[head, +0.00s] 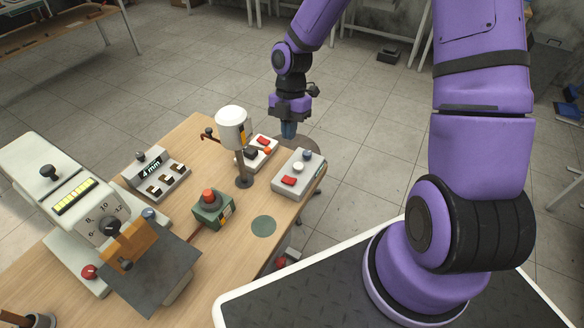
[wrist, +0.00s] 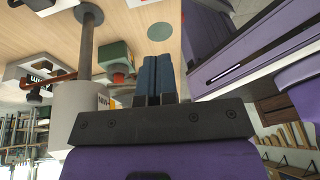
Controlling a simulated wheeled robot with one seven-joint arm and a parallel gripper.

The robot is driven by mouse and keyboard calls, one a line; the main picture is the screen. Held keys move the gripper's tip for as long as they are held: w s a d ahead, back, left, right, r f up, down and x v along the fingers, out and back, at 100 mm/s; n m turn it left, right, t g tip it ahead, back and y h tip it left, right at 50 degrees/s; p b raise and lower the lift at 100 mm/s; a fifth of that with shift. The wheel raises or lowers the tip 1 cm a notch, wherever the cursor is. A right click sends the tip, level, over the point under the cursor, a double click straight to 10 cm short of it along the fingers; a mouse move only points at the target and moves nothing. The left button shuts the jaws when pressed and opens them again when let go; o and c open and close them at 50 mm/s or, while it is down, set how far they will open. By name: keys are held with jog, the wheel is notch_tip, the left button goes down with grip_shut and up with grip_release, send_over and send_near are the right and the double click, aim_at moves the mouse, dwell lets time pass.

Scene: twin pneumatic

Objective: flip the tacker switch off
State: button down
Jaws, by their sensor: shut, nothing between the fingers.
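Two pale control boxes stand at the table's far right end, each with a red rocker switch. The nearer box (head: 283,186) has its red rocker (head: 289,181) at the front, with a white knob and a blue knob behind it. The farther box (head: 251,163) has a red rocker (head: 263,141), a black part and an orange knob. I cannot read which one is the tacker, nor how the rockers are set. My gripper (head: 288,131) points down just beyond the boxes, apart from both. Its blue fingers (wrist: 158,78) are together and empty in the wrist view.
A white cylinder on a post (head: 232,128) rises beside the boxes. A green box with a red button (head: 212,214), a "4 mm" block (head: 158,177) and a large pale machine (head: 45,170) occupy the wooden table (head: 190,132). A green disc (head: 263,226) lies near the edge.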

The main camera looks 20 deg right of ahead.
aim_at(292, 184)
jog(key=x, duration=0.8)
jog(key=d+x, duration=0.1)
jog(key=x, duration=0.3)
jog(key=shift+s+f, duration=0.2)
jog(key=shift+f, duration=0.15)
jog(key=shift+s+d+f, duration=0.1)
jog(key=shift+s+f, duration=0.05)
jog(key=shift+f, duration=0.4)
